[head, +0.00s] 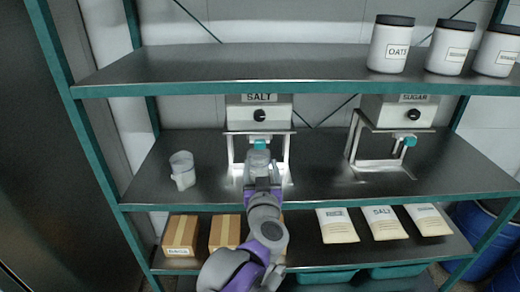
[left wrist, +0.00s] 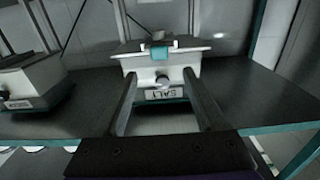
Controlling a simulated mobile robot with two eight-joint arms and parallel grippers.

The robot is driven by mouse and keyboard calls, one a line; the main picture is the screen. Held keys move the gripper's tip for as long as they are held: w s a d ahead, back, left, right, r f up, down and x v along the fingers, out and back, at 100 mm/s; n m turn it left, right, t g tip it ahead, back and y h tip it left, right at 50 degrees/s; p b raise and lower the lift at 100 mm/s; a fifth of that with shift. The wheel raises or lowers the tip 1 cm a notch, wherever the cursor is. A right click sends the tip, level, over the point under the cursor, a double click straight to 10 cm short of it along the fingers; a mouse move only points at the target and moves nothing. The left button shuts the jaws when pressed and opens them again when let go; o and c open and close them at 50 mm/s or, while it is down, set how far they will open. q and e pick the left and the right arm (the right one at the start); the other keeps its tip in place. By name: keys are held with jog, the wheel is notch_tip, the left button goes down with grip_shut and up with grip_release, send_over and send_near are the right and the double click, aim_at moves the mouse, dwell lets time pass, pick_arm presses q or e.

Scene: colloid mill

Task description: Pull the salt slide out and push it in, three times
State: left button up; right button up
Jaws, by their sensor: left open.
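The salt dispenser (head: 259,112) sits on a pale stand on the middle shelf, with a dark dial above a teal slide (head: 260,145). In the left wrist view the dispenser appears upside down, with its SALT label (left wrist: 167,94) and the teal slide (left wrist: 158,52). My left gripper (head: 259,161) is in front of and below the slide. Its two fingers are spread apart and empty; in the wrist view the slide appears between their lines, beyond the tips. Whether they touch anything is unclear. How far out the slide stands is hard to tell. My right gripper is not visible.
The sugar dispenser (head: 399,109) stands to the right on the same shelf (head: 325,170). A clear jug (head: 182,170) stands at the left. Boxes (head: 180,235) and pouches (head: 384,222) lie on the shelf below; jars (head: 391,44) stand on the top shelf, whose front edge overhangs.

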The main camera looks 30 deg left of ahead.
aim_at(260, 146)
pick_arm(q)
jog(key=x, duration=0.9)
jog(key=shift+w+p, duration=0.1)
jog(key=shift+p, duration=0.2)
grip_shut()
dwell(0.9)
